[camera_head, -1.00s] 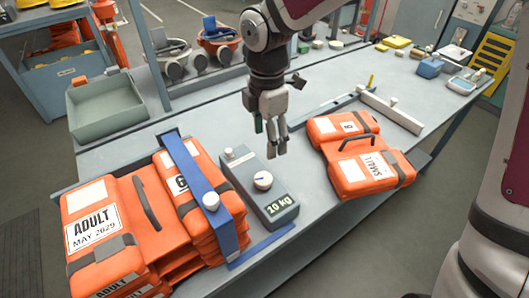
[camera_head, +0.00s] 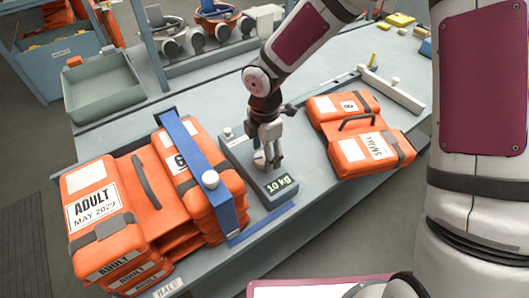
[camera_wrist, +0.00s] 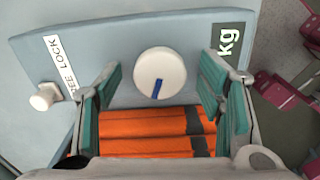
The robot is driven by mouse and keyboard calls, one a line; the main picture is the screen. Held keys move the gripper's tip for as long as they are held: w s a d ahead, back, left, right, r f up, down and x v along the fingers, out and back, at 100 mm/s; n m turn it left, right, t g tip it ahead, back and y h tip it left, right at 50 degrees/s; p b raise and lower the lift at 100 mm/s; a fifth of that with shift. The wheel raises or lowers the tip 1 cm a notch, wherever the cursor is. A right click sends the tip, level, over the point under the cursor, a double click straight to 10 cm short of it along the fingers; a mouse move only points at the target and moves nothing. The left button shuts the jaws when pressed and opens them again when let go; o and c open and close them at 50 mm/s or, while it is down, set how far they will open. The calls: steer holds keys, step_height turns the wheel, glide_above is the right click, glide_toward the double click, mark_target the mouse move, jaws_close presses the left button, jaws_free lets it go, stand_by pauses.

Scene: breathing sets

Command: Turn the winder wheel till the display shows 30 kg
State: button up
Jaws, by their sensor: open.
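The winder wheel, a round white knob with a blue mark (camera_wrist: 160,73), sits on the grey-blue winder box (camera_head: 235,148). In the head view my gripper is over the wheel and mostly hides it. The display (camera_head: 279,184) on the box reads 10 kg; the wrist view shows only "kg" on it (camera_wrist: 228,40). My gripper (camera_wrist: 160,88) is open, its green-padded fingers on either side of the wheel with gaps showing between pads and wheel. In the head view my gripper (camera_head: 267,160) points down at the box.
A small white lock knob (camera_wrist: 45,97) is beside the wheel. Orange adult lifejackets (camera_head: 140,195) under a blue strap (camera_head: 190,155) lie left of the box. Small orange lifejackets (camera_head: 350,145) lie right. A grey-green tray (camera_head: 105,100) is at the back left.

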steer(key=shift+f, duration=0.25)
steer(key=c, duration=1.1)
steer(key=shift+c, duration=0.2)
steer(key=shift+m, duration=0.4)
